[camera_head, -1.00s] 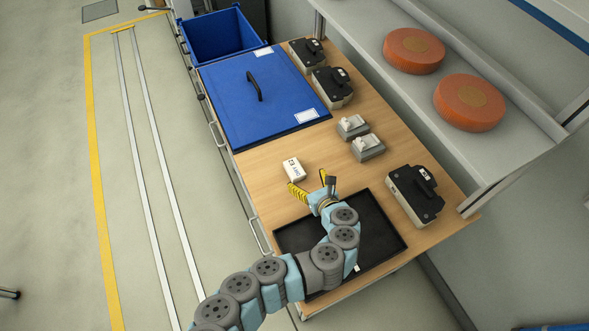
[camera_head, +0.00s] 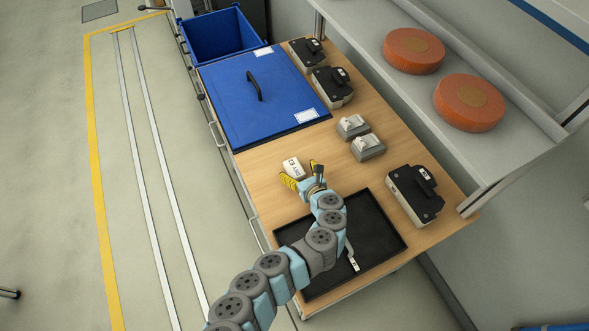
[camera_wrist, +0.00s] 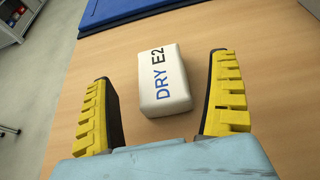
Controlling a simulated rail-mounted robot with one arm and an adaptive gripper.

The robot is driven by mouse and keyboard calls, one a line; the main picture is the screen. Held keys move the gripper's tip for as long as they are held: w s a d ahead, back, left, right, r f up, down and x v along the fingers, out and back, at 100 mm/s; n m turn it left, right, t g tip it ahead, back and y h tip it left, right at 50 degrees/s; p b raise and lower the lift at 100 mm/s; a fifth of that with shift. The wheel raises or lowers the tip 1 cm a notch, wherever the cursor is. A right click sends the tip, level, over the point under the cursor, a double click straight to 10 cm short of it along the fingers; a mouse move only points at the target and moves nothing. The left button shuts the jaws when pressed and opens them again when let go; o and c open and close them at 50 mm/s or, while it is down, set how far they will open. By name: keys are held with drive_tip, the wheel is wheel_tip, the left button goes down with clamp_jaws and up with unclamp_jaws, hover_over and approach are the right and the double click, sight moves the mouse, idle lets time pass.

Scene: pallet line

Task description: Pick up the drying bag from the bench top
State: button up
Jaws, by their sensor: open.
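The drying bag (camera_head: 293,167) is a small white block-like bag on the wooden bench top (camera_head: 262,170). In the wrist view the drying bag (camera_wrist: 163,78) carries the print "DRY E2" and lies flat, ahead of and between my two finger lines. My gripper (camera_head: 300,184) is just on the near side of the bag. In the wrist view my gripper (camera_wrist: 160,105) is open, with yellow ribbed fingers wide apart on either side. The bag's near end reaches between the fingers, with a gap on both sides; neither finger appears to touch it.
A black tray (camera_head: 377,238) with a small light item lies under my arm. A blue lid (camera_head: 230,110) with a handle covers the bench beyond the bag. Grey fixtures (camera_head: 367,147) and a black-topped device (camera_head: 414,196) stand to the right. A shelf (camera_head: 470,60) overhangs the right side.

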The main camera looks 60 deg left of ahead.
sight(294, 167)
drive_tip(key=shift+x, duration=1.8)
drive_tip(key=shift+f, duration=0.15)
drive_tip(key=shift+c, duration=0.5)
drive_tip(key=c, duration=1.2)
